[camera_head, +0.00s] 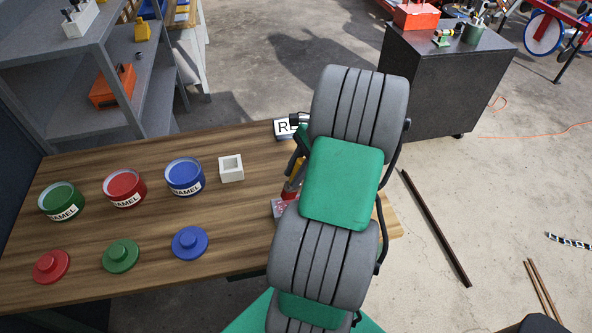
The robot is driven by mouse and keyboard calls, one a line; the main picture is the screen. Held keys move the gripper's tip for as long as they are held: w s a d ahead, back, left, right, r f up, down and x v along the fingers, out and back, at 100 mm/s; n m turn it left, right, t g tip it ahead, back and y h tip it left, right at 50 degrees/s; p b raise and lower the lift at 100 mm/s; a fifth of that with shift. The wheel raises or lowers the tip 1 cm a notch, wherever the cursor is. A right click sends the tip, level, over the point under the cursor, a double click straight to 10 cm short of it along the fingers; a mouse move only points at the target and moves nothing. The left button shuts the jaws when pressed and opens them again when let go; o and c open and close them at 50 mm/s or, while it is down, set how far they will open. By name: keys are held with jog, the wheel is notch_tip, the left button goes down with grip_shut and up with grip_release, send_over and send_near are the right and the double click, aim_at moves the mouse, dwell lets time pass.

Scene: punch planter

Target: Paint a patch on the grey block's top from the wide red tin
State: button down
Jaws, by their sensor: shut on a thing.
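The wide red tin (125,188), labelled ENAMEL, stands open on the wooden table between a green and a blue tin. The grey block (277,212) lies near the table's right part, partly hidden behind my arm. Red shows on the visible part of its top. My gripper (297,163) is mostly hidden by my arm. It is shut on a brush (293,184) with a yellowish part and a red lower end. The brush points down at the block; whether it touches the block I cannot tell.
The green tin (62,201) and blue tin (185,177) stand open. Red (51,267), green (120,256) and blue (190,243) lids lie in front. Table (160,222) between lids and block is clear.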

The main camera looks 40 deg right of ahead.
jog(key=shift+r+p, duration=2)
jog(key=shift+p, duration=0.15)
